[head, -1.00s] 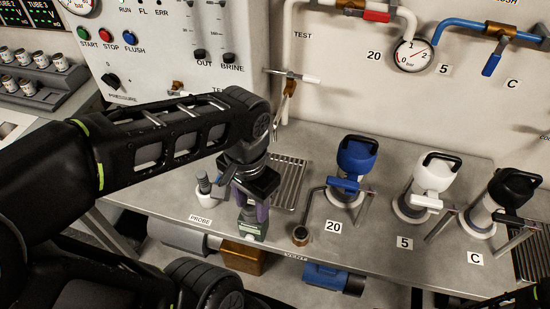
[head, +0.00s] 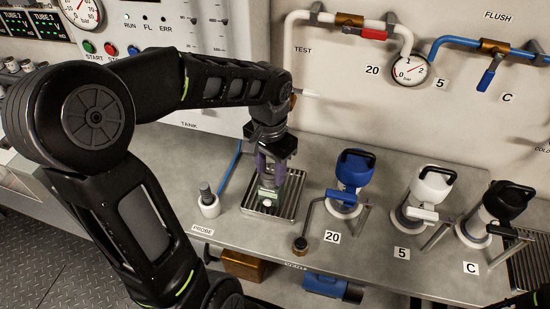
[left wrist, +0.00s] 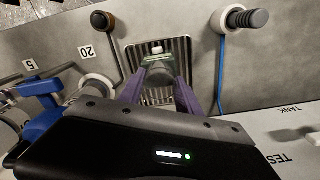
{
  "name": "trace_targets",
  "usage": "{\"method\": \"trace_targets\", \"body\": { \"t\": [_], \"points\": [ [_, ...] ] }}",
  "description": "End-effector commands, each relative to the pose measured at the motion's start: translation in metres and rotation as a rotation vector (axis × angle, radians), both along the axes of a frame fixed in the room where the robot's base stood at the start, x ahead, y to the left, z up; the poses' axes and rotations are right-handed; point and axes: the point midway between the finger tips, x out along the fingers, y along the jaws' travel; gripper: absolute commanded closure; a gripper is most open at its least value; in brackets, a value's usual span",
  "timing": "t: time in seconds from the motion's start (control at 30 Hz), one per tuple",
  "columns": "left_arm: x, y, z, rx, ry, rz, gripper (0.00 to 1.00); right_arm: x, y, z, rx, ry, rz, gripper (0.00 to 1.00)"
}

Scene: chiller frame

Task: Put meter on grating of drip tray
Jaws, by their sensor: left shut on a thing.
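The meter (head: 267,193) is a small dark green device with a pale top face. My left gripper (head: 270,172), with purple fingers, is shut on it. The drip tray's metal grating (head: 288,200) lies on the bench under and around the meter in the head view. In the left wrist view the meter (left wrist: 158,70) sits between the purple fingers over the slatted grating (left wrist: 183,47). I cannot tell whether the meter touches the slats. My right gripper is not in view.
The probe in its white holder (head: 208,203) stands left of the tray, with a blue tube behind it. White (head: 430,190) and black (head: 508,203) taps stand farther right.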

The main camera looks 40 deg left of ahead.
Motion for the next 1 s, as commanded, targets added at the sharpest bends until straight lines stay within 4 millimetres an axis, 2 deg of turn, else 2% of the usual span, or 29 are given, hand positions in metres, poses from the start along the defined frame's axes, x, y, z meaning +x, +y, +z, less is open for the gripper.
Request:
{"method": "trace_targets", "body": {
  "t": [0.27,0.3,0.6,1.0],
  "points": [
    [0.038,0.013,0.001,-0.002,0.001,0.0,1.0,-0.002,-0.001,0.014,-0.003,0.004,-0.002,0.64],
    [0.036,0.012,-0.001,-0.001,0.004,0.0,1.0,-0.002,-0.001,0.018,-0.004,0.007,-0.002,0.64],
    [0.036,0.012,-0.006,0.0,0.0,0.0,1.0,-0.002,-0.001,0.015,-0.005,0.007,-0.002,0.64],
    [0.034,0.012,-0.021,-0.002,0.005,-0.001,1.0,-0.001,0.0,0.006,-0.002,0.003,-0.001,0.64]
  ]
}}
